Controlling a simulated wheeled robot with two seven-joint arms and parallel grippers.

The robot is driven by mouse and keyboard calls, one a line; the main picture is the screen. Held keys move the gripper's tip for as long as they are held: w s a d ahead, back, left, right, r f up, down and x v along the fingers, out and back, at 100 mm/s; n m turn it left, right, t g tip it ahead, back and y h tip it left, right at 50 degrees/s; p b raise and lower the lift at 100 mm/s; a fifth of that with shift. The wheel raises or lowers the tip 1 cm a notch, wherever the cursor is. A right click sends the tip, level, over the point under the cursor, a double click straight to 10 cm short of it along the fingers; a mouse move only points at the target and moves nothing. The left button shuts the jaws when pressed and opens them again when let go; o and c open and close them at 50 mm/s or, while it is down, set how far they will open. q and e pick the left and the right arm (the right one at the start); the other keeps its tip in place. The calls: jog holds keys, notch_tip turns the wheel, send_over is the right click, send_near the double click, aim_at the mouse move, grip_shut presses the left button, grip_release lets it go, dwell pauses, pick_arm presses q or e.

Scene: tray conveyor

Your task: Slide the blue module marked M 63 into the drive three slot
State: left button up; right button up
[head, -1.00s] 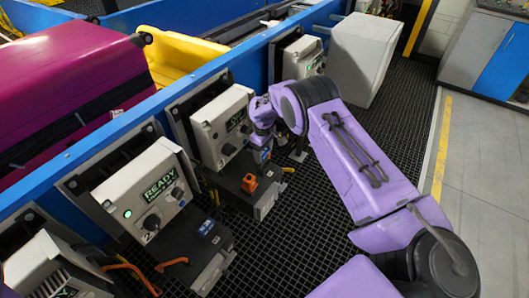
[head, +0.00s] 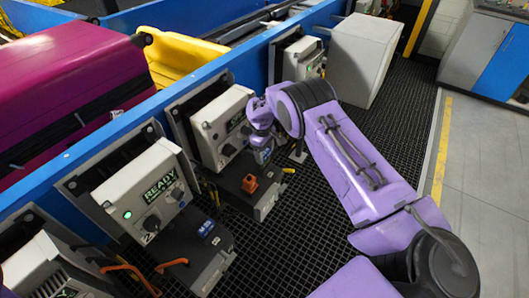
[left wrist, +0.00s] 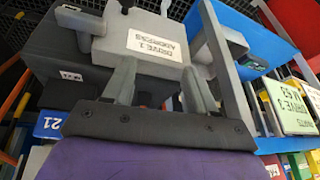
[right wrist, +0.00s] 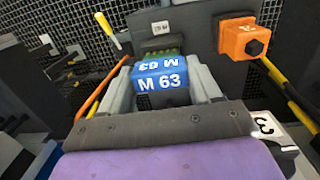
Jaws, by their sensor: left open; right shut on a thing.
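The blue module marked M 63 (right wrist: 160,81) is held between the fingers of my right gripper (right wrist: 163,85), its white lettering facing the camera. Green contacts show at its far end, facing the dark housing (right wrist: 190,35); I cannot tell whether it has entered the slot. In the head view my right gripper (head: 262,145) is at the dark lower box (head: 248,188) of the middle drive unit (head: 222,128). A partly hidden label 3 (right wrist: 265,124) shows beside the gripper. My left gripper (left wrist: 160,88) is open and empty, before a grey box with a drive 1 address label.
An orange connector (right wrist: 243,39) stands right of the module. Orange and yellow cables flank it. The drive unit marked 2 (head: 150,195), showing READY, stands nearer. A green-edged card reading drive 3, M 63 (left wrist: 290,105) shows in the left wrist view. Black grating (head: 300,215) is clear.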

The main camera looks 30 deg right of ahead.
jog(key=shift+w+a, duration=0.1)
jog(key=shift+f+b, duration=0.25)
jog(key=shift+b, duration=0.05)
dwell(0.6)
jog(key=shift+f, duration=0.2)
